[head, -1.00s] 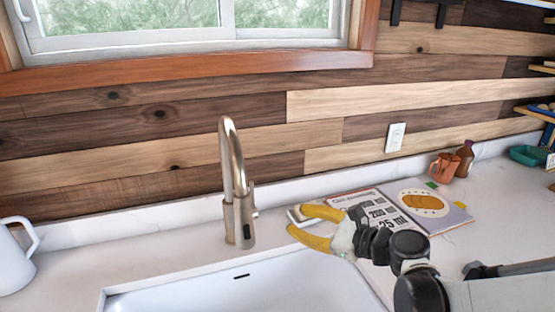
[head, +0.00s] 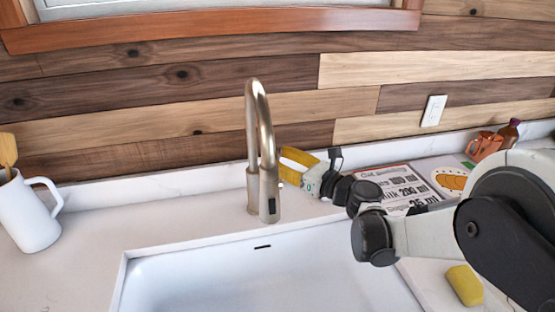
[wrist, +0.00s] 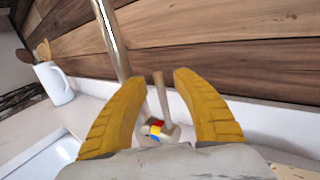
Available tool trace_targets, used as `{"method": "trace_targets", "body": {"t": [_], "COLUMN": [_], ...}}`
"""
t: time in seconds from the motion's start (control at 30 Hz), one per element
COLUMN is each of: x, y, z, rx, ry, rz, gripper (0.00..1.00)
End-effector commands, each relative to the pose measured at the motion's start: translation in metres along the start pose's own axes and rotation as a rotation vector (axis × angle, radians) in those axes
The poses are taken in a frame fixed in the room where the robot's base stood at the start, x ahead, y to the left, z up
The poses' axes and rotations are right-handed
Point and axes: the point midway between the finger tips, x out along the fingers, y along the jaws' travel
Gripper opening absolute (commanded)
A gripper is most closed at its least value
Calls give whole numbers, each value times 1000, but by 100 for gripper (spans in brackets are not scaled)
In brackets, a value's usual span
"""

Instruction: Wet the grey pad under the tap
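The steel tap (head: 262,160) stands behind the white sink (head: 270,265); no water shows at its spout. My gripper (head: 284,165) is just right of and behind the tap, with its yellow fingers partly hidden by it. In the wrist view my gripper (wrist: 157,84) is open, and the tap's lever (wrist: 160,95), with red, blue and yellow marks at its base, shows between the fingers. I cannot tell whether a finger touches it. I see no grey pad in these frames. The visible sink floor is empty.
A white jug (head: 28,215) with wooden utensils stands left of the sink. A yellow block (head: 464,285) lies on the right counter. A printed recipe sheet (head: 400,183), a copper mug (head: 485,145) and a brown bottle (head: 509,132) are at the back right.

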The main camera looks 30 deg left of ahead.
Motion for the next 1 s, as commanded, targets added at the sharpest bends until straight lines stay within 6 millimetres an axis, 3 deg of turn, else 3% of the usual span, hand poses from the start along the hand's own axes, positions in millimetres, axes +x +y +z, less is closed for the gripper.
{"method": "trace_targets", "body": {"t": [0.33, 0.43, 0.47, 1.0], "x": [5, 5, 5, -1], "y": [0, 0, 0, -8], "z": [0, 0, 0, 0], "rx": [-1, -1, -1, 88], "ry": [0, 0, 0, -59], "rz": [0, 0, 0, 0], "gripper": [34, 6, 0, 0]}}
